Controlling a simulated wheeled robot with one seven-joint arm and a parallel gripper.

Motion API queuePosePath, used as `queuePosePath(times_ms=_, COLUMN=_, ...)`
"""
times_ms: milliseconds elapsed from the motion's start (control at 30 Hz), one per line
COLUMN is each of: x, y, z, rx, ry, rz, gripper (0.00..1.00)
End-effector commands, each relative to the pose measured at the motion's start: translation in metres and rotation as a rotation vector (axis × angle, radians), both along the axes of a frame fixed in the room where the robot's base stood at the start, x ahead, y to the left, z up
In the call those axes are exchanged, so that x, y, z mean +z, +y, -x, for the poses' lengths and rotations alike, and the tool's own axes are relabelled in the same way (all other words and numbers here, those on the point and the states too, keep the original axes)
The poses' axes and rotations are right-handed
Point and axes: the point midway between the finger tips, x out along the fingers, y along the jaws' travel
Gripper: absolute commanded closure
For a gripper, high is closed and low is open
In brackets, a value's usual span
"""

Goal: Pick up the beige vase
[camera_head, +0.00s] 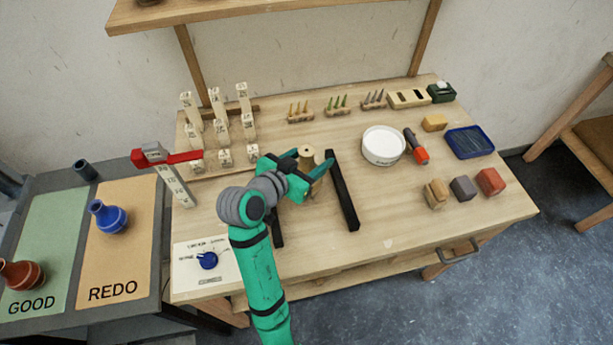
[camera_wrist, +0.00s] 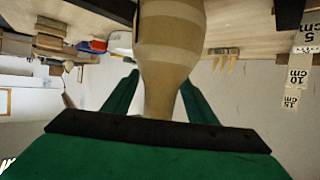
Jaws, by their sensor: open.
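The beige vase (camera_head: 307,152) stands upright on the workbench in the head view, between two black bars. Its lower part is mostly hidden behind my gripper there. My gripper (camera_head: 305,172) is open, its two green fingers on either side of the vase. In the wrist view the picture is upside down and the vase (camera_wrist: 170,50) fills the middle, with its neck between the fingers of my gripper (camera_wrist: 158,92). A gap shows beside the neck on both sides; I cannot tell whether either finger touches it.
A black bar (camera_head: 343,190) lies right of the vase. A red caliper (camera_head: 167,157) and marked posts (camera_head: 220,120) stand left. A blue vase (camera_head: 109,216) is on REDO, a red-brown vase (camera_head: 22,274) on GOOD.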

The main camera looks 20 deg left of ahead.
Motion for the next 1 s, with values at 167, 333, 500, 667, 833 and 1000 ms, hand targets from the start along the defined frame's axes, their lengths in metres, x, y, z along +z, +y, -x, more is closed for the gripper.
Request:
queuePosePath(times_ms=167, x=-0.0042, y=-0.0026, z=-0.0098, rx=0.000, ry=0.000, rz=0.000, gripper=0.48)
queuePosePath(times_ms=333, x=-0.0043, y=-0.0023, z=-0.0099, rx=0.001, ry=0.000, rz=0.000, gripper=0.48)
queuePosePath(times_ms=500, x=-0.0044, y=-0.0023, z=-0.0097, rx=0.001, ry=0.000, rz=0.001, gripper=0.81)
queuePosePath(times_ms=667, x=-0.0047, y=-0.0022, z=-0.0096, rx=0.001, ry=0.001, rz=0.000, gripper=1.00)
queuePosePath(times_ms=833, x=-0.0045, y=-0.0022, z=-0.0095, rx=0.001, ry=0.000, rz=0.001, gripper=1.00)
queuePosePath(times_ms=1000, x=-0.0054, y=-0.0022, z=-0.0093, rx=0.002, ry=0.002, rz=0.001, gripper=1.00)
